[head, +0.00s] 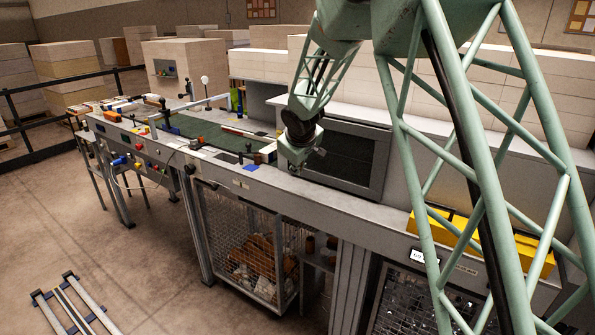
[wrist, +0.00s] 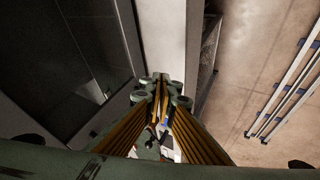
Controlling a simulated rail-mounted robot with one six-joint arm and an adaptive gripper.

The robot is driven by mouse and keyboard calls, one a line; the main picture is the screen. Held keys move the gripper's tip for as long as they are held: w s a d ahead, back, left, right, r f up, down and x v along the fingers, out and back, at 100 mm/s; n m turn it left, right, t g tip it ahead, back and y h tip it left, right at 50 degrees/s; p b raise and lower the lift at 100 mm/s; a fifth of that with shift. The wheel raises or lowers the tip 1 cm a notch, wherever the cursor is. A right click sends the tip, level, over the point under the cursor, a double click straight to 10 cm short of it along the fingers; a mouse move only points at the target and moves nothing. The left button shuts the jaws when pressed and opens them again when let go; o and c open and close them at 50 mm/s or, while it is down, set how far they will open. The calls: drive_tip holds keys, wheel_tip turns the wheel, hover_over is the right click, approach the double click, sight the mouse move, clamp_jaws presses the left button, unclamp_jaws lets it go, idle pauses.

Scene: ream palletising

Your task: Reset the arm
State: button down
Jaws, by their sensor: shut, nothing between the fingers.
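My arm is the green lattice structure that fills the right and top middle of the head view. Its end, my gripper (head: 297,166), hangs in front of the dark screen, above the grey bench (head: 345,195). In the wrist view my gripper (wrist: 161,77) shows its yellow-brown fingers running together to tips that meet. It is shut and holds nothing. The pale bench strip shows beyond the tips in the wrist view. The gap between the tips and the bench is hard to judge.
A dark screen (head: 352,158) stands close behind my gripper. A green conveyor (head: 205,133) lies to the left. A mesh cage (head: 240,240) is under the bench. Yellow bins (head: 530,255) sit at the right. Rails (head: 72,305) lie on the open floor at the lower left.

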idle(0.4)
drive_tip(key=s+d+r+m+h+b, duration=0.1)
drive_tip(key=s+d+r+m+b, duration=0.1)
drive_tip(key=s+d+r, duration=0.45)
drive_tip(key=s+d+r+m+g+b, duration=0.15)
drive_tip(key=s+d+r, duration=0.25)
drive_tip(key=s+d, duration=0.6)
drive_tip(key=s+d+r+m+h+b, duration=0.15)
drive_tip(key=s+d+r, duration=0.4)
drive_tip(key=s, duration=0.65)
drive_tip(key=s+d+f+m+b, duration=0.1)
drive_tip(key=s+d+m+b, duration=0.15)
drive_tip(key=s, duration=0.85)
drive_tip(key=s+d+f+m+b, duration=0.1)
drive_tip(key=s+d, duration=0.3)
drive_tip(key=s, duration=0.6)
drive_tip(key=s+f+m+g+b, duration=0.1)
drive_tip(key=s+f, duration=0.1)
drive_tip(key=s, duration=0.8)
drive_tip(key=s+f+m+g+y+b, duration=0.1)
drive_tip(key=s+f, duration=0.2)
drive_tip(key=s, duration=0.6)
drive_tip(key=shift+s+f+b, duration=0.35)
drive_tip(key=shift+s, duration=0.05)
drive_tip(key=shift+w+a+y, duration=0.1)
drive_tip(key=shift+y, duration=0.15)
